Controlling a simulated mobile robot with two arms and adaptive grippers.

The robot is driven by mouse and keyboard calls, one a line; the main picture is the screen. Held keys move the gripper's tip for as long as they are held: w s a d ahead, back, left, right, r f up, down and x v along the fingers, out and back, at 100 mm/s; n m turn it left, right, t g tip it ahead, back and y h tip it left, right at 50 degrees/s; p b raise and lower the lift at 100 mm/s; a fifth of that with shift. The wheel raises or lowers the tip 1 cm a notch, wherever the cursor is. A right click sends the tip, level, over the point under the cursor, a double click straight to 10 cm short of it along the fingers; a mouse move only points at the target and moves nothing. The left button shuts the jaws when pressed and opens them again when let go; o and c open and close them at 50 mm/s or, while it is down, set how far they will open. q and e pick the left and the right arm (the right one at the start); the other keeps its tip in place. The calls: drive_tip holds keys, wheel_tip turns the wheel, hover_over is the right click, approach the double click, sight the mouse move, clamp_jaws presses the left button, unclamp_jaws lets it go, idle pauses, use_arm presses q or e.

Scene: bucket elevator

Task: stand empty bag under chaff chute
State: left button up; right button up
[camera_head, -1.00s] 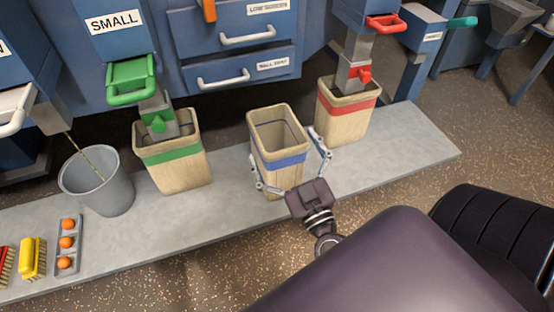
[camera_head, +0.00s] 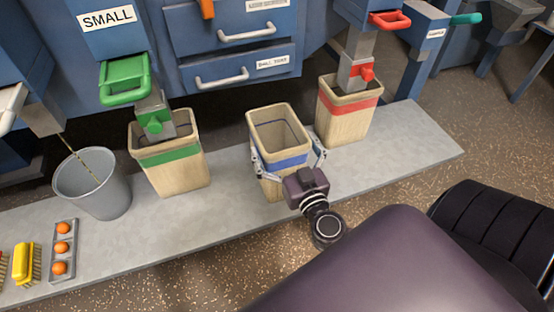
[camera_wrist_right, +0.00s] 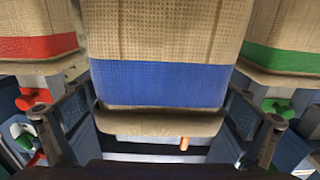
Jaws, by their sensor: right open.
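A tan bag with a blue band (camera_head: 283,158) stands upright on the grey platform (camera_head: 400,150); its top is open and its inside looks empty. My right gripper (camera_head: 287,160) is open, with one finger on each side of this bag at about band height. In the right wrist view, which shows the scene inverted, the blue-banded bag (camera_wrist_right: 163,84) fills the middle between the fingers of the right gripper (camera_wrist_right: 162,112). I cannot tell whether the fingers touch it. No chute is visible directly above this bag. My left gripper is not in view.
A green-banded bag (camera_head: 178,170) stands left under a green-handled chute (camera_head: 152,110). A red-banded bag (camera_head: 346,118) stands right under a red-fitted chute (camera_head: 357,65). A grey bucket (camera_head: 100,195), orange balls in a tray (camera_head: 62,248) and a yellow brush (camera_head: 25,262) are farther left.

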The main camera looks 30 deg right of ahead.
drive_tip(key=shift+x, duration=1.05)
drive_tip(key=c, duration=1.7)
